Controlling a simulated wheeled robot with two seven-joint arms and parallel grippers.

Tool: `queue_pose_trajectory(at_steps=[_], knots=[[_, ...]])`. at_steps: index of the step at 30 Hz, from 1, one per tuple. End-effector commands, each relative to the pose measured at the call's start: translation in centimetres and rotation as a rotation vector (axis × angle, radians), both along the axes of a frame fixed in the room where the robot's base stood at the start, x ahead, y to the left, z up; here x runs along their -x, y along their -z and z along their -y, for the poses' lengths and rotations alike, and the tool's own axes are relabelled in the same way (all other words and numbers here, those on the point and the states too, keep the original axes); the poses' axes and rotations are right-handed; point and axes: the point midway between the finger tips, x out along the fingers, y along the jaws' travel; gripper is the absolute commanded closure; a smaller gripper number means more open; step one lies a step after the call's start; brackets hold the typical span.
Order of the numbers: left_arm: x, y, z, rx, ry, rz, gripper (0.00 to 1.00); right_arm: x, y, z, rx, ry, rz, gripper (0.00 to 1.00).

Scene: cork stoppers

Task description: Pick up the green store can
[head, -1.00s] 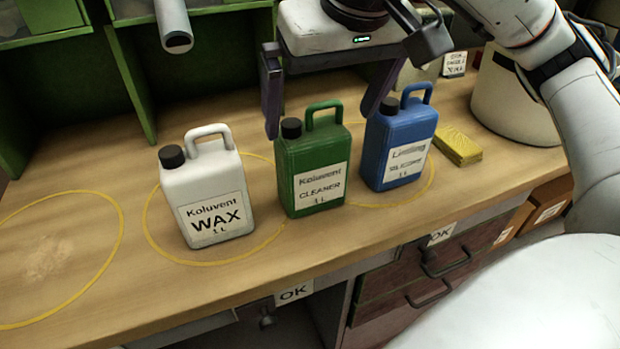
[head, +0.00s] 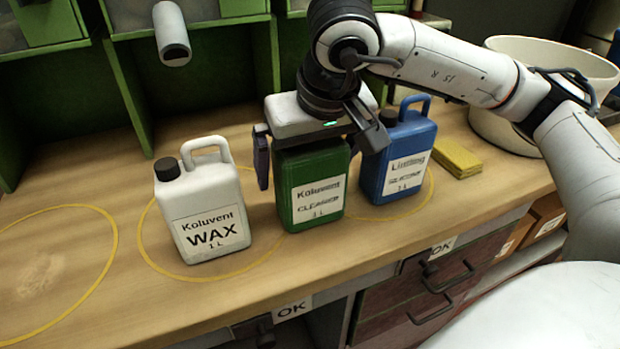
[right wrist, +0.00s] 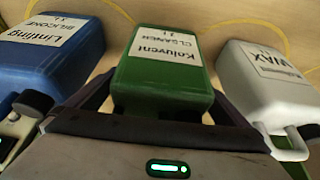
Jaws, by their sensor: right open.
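The green can (head: 311,197), labelled Koluvent Cleaner, stands upright on the wooden bench between the white and blue cans. My right gripper (head: 314,165) is over its top, open, with one finger on each side of the can. The gripper body hides the can's handle and cap in the head view. In the right wrist view the green can (right wrist: 164,75) lies between the two fingers (right wrist: 163,105). I cannot tell whether either finger touches it. My left gripper is not in view.
The white wax can (head: 205,208) stands to the left and the blue can (head: 400,160) close on the right, near the right finger. A yellow block (head: 456,157) and a white bucket (head: 500,130) are farther right. The bench (head: 95,180) is clear at left.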

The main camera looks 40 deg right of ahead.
Motion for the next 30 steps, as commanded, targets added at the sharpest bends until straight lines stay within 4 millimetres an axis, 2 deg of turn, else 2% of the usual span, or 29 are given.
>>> queue_pose_trajectory(at_steps=[3, 16, 25, 30], knots=[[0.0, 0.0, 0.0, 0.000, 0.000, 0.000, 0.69, 0.0, 0.0, 0.0, 0.000, 0.000, 0.000, 0.02], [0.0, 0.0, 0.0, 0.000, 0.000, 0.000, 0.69, 0.0, -0.1, 0.0, 0.000, 0.000, 0.000, 0.74], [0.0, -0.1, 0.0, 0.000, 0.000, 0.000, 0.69, -0.1, -0.8, 0.0, -0.002, 0.001, 0.008, 0.74], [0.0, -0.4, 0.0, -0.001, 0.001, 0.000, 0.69, -0.1, -3.1, -0.1, -0.004, 0.000, 0.011, 0.74]])
